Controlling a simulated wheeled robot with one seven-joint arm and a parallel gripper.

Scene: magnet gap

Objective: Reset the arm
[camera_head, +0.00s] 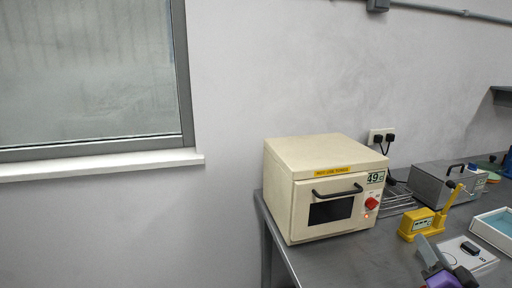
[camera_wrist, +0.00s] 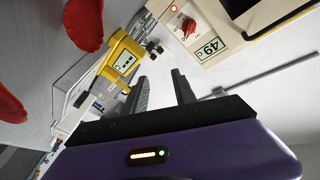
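My gripper shows in the wrist view (camera_wrist: 160,78) with its purple body across the bottom and two dark fingers pointing up. The fingers stand apart with a clear gap and nothing between them, so it is open. In the head view my gripper (camera_head: 432,252) is at the lower right, over the front part of the bench, partly cut off by the bottom edge. The rest of my arm is out of view.
A cream oven (camera_head: 316,215) marked 49 stands at the bench's (camera_head: 330,262) left end. Right of it are a yellow device (camera_head: 416,224), a grey lidded box (camera_head: 440,186), a white switch unit (camera_head: 468,254) and a pale tray (camera_head: 494,226). Red objects (camera_wrist: 84,24) show in the wrist view.

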